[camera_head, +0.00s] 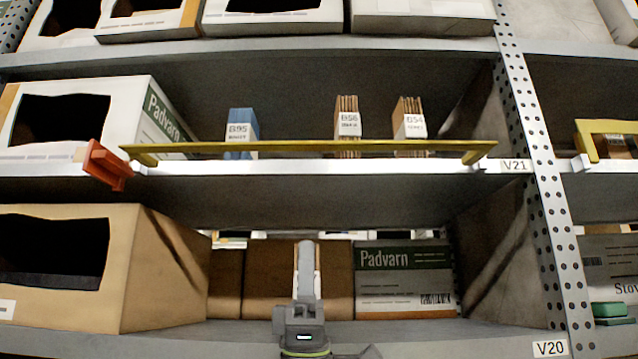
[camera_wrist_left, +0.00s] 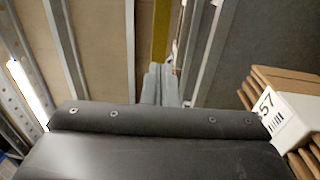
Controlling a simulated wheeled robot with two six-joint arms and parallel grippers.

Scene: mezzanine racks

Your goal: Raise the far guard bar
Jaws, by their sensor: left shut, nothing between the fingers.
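A yellow guard bar (camera_head: 310,147) runs along the front edge of the shelf labelled V21 in the head view, with a bent arm at each end. A red-orange block (camera_head: 108,165) sits beside its left end. My left gripper (camera_head: 306,248) is shut and empty, pointing up below the middle of the bar. In the left wrist view the closed fingers (camera_wrist_left: 160,72) point toward a yellow strip (camera_wrist_left: 161,32) that looks like the bar; I cannot tell whether they touch. A second yellow bar (camera_head: 590,140) shows partly at the right edge. My right gripper is out of view.
Behind the bar stand a blue box (camera_head: 242,132) and narrow cardboard packs (camera_head: 347,125). The lower shelf holds a large open carton (camera_head: 165,270) and a Padvarn box (camera_head: 403,280). A perforated post (camera_head: 540,150) stands on the right. Labelled packs (camera_wrist_left: 285,105) show in the wrist view.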

